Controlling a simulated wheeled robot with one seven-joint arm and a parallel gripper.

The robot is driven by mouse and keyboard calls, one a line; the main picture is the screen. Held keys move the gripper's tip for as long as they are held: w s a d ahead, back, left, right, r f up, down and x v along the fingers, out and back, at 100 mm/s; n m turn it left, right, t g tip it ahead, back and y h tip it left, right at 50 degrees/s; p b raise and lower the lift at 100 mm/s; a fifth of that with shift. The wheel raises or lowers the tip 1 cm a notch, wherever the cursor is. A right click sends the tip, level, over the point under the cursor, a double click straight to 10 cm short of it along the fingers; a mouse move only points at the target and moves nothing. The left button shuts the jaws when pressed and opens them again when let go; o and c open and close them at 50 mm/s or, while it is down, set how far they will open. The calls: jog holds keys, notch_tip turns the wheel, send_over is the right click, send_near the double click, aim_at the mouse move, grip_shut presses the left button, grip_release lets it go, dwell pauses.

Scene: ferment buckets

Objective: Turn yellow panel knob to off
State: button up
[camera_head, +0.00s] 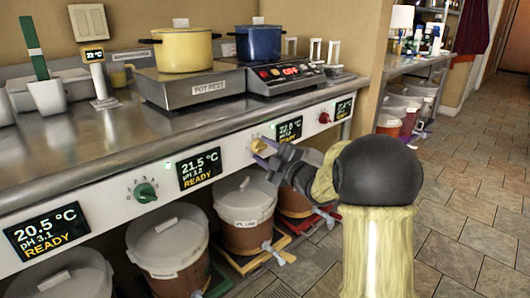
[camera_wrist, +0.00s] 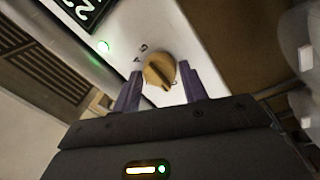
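The yellow panel knob (camera_head: 257,145) sits on the white panel under the counter edge, left of a dark display (camera_head: 288,131). In the wrist view the knob (camera_wrist: 160,69) is round with a raised grip bar, its dark marked end toward the lower right. Small letters show on the panel beside it. My gripper (camera_head: 264,152) is at the knob; in the wrist view its two purple fingers (camera_wrist: 159,79) stand apart, one on each side of the knob, with gaps visible. I cannot tell how deep the fingertips reach. A green light (camera_wrist: 103,46) is lit near the knob.
A green knob (camera_head: 145,192) is further left on the panel and a red knob (camera_head: 324,117) further right. Lidded buckets (camera_head: 244,205) stand below the panel. A yellow pot (camera_head: 183,49) and a blue pot (camera_head: 258,42) stand on the counter. The tiled floor at right is clear.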

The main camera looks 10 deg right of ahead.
jog(key=shift+o, duration=1.3)
jog(key=p+v, duration=0.3)
jog(key=v, duration=1.4)
jog(key=shift+s+f+p, duration=0.15)
jog(key=shift+s+p, duration=0.05)
jog(key=shift+p, duration=0.15)
